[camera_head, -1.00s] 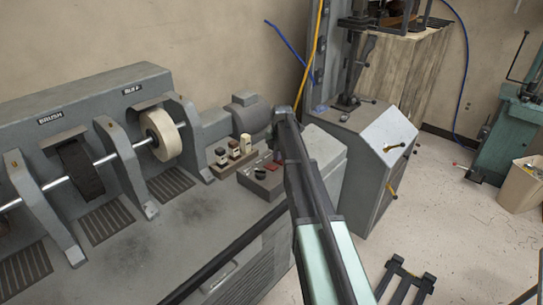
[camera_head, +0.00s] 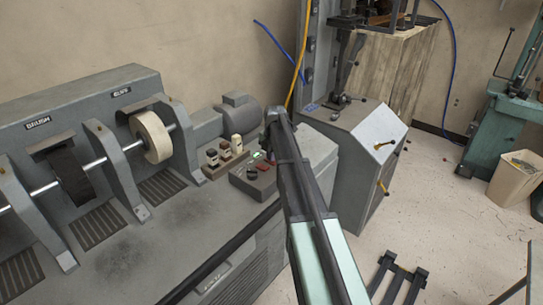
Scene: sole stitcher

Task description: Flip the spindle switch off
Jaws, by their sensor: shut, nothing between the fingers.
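The control box (camera_head: 256,184) sits on the right end of the grey finishing machine's bench. On its top are a small green lit part (camera_head: 257,155), a black round knob (camera_head: 252,173) and a red part (camera_head: 264,166). I cannot tell which of these is the spindle switch or read its position. My gripper (camera_head: 271,152) is at the end of my arm, shut and empty, close over the box's back right side. It is dark and small in view, partly covered by my arm. I cannot tell whether it touches the box.
A small rack with several bottles (camera_head: 226,155) stands left of the box. A motor housing (camera_head: 238,113) is behind it. A white buffing wheel (camera_head: 152,137) and dark brush wheel (camera_head: 69,175) sit on the shaft at left. A grey cabinet machine (camera_head: 367,155) stands close right.

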